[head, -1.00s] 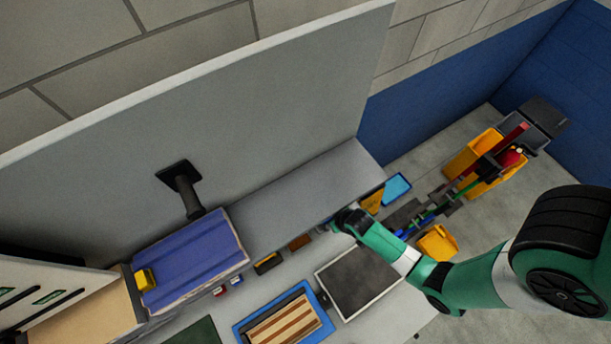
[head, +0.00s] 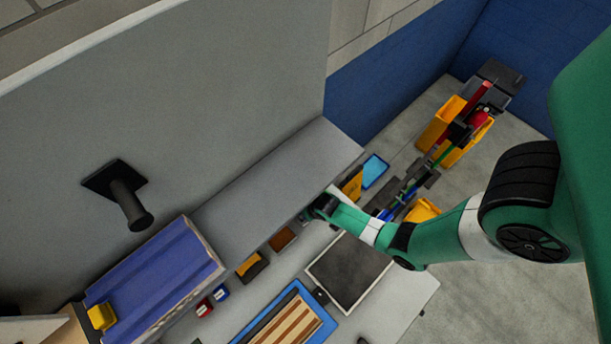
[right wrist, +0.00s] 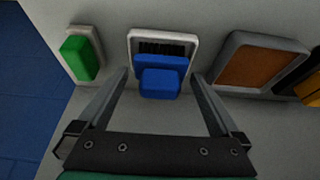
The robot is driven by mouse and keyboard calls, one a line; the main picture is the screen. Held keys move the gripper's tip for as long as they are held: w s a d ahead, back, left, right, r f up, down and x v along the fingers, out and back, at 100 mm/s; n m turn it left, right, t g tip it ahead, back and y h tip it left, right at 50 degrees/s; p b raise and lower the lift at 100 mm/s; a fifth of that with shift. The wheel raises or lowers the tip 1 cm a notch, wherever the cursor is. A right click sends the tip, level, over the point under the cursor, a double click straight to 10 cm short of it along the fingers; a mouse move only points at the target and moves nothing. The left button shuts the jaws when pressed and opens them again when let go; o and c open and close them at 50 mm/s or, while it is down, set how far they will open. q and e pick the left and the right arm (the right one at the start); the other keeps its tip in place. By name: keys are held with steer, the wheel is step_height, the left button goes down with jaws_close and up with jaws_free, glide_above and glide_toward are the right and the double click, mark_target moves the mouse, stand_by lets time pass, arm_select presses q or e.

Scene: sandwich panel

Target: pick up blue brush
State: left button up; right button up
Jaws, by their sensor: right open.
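The blue brush (right wrist: 160,82), with dark bristles, sits in a white-rimmed holder (right wrist: 190,38) at the top middle of the right wrist view. My right gripper (right wrist: 159,75) is open, with one finger on each side of the brush in that picture. I cannot tell whether the fingers touch it. In the head view my right gripper (head: 313,208) is at the front edge of the grey shelf, and the brush is hidden there. My left gripper is not in view.
A green block in a white holder (right wrist: 84,56) is left of the brush, and a brown pad in a grey frame (right wrist: 258,68) is right of it. In the head view, a dark framed panel (head: 349,270) and a blue-edged striped board (head: 290,322) lie below the shelf (head: 290,170).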

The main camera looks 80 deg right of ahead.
steer(key=shift+f, duration=0.2)
steer(key=shift+c, duration=0.2)
steer(key=c, duration=1.2)
steer(key=shift+c, duration=0.2)
